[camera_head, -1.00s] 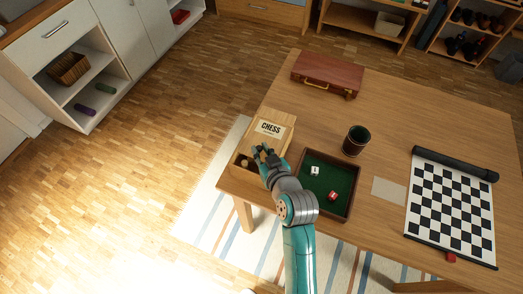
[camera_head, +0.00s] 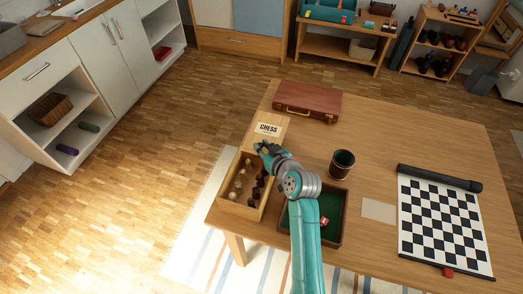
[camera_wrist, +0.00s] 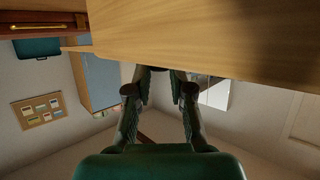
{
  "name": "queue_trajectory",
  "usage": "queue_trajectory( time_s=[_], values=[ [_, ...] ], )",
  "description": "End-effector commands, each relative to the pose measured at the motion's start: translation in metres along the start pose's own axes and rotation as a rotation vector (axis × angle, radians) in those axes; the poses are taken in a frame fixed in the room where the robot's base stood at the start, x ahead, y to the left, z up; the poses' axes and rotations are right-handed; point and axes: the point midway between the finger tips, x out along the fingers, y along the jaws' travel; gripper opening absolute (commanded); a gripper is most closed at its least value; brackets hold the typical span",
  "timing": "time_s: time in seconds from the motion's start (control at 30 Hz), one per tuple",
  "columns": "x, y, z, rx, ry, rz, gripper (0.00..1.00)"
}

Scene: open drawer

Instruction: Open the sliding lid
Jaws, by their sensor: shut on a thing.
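The wooden chess box (camera_head: 242,206) stands at the table's left front corner. Its sliding lid (camera_head: 270,131), with a "CHESS" label, is slid far toward the back, and light and dark chess pieces (camera_head: 256,188) show in the open box. My gripper (camera_head: 263,148) is at the lid's near end, shut on it; the exact contact is hard to see in the head view. In the wrist view, the gripper's fingers (camera_wrist: 159,82) reach up to the edge of a wooden surface that fills the top right.
A green-lined tray (camera_head: 330,228) with dice lies under my arm. A dark cup (camera_head: 342,163), a card (camera_head: 378,209), a chess mat (camera_head: 442,217) and a brown case (camera_head: 307,103) are on the table (camera_head: 400,130). The case stands close behind the lid.

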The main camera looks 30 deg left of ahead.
Motion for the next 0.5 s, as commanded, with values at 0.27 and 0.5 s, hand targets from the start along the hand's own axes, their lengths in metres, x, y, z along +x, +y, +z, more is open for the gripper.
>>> queue_trajectory(
  time_s=[0.27, 0.5],
  values=[
    [-0.0002, -0.0003, 0.0007, 0.000, -0.001, 0.000, 0.44],
    [-0.0007, -0.0002, 0.0004, 0.000, -0.001, 0.000, 0.44]
  ],
)
